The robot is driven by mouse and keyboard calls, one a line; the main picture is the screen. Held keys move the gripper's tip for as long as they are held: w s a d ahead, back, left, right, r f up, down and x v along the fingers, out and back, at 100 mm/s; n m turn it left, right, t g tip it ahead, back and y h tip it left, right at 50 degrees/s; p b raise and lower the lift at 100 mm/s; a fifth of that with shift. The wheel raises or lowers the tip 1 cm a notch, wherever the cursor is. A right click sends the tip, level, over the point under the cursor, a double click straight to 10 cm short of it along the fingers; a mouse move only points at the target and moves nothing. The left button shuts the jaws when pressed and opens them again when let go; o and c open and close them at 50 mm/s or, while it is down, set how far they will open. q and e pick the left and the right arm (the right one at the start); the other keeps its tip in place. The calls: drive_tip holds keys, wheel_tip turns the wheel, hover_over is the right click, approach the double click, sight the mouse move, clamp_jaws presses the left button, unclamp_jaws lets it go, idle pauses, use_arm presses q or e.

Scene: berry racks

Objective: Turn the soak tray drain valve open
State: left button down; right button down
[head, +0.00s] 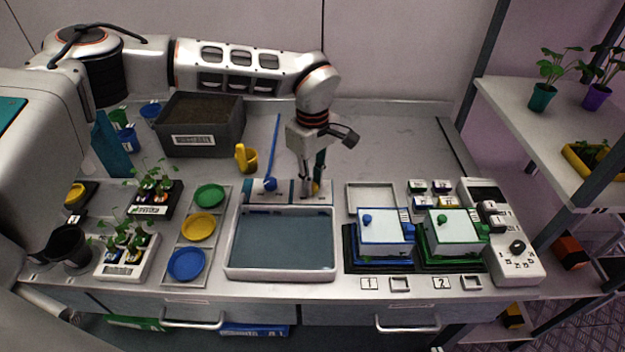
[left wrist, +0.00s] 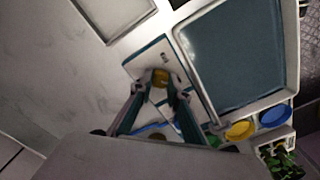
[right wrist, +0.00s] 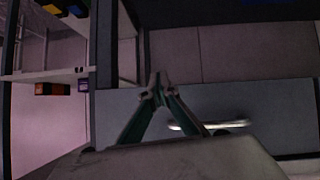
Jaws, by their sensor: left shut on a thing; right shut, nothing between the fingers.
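The soak tray (head: 229,262) is a white-rimmed basin of dark blue-grey water at the middle of the bench; its rim also shows in the left wrist view (left wrist: 222,105). My left gripper (head: 311,190) reaches down at the right end of this panel. In the left wrist view, its fingers are shut on the yellow knob (left wrist: 160,78), which they partly hide. My right gripper (right wrist: 157,88) is shut and empty, facing drawer fronts.
A long blue rod (head: 274,148) rises behind the blue knob. Plant trays and coloured dishes are left, two lidded boxes (head: 385,230) right. The back right bench is clear.

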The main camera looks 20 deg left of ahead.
drive_tip(key=shift+f, duration=0.1)
use_arm(q)
drive_tip(key=n, duration=0.2)
drive_tip(key=shift+n+b, duration=0.4)
drive_tip(key=n, duration=0.2)
drive_tip(key=shift+n+b, duration=0.35)
drive_tip(key=shift+n, duration=0.05)
drive_tip(key=n+b, duration=0.1)
drive_tip(key=n, duration=0.7)
drive_tip(key=shift+n+b, duration=0.35)
drive_tip(key=shift+n, duration=1.45)
use_arm(e)
drive_tip(key=shift+w+a+f, duration=0.1)
drive_tip(key=shift+a+f, duration=0.05)
drive_tip(key=shift+f, duration=0.5)
drive_tip(key=shift+w+a+f, duration=0.1)
drive_tip(key=shift+a+f, duration=0.05)
drive_tip(key=shift+f, duration=0.45)
use_arm(q)
drive_tip(key=shift+n, duration=0.4)
use_arm(e)
drive_tip(key=shift+s+f, duration=0.1)
drive_tip(key=shift+f, duration=0.1)
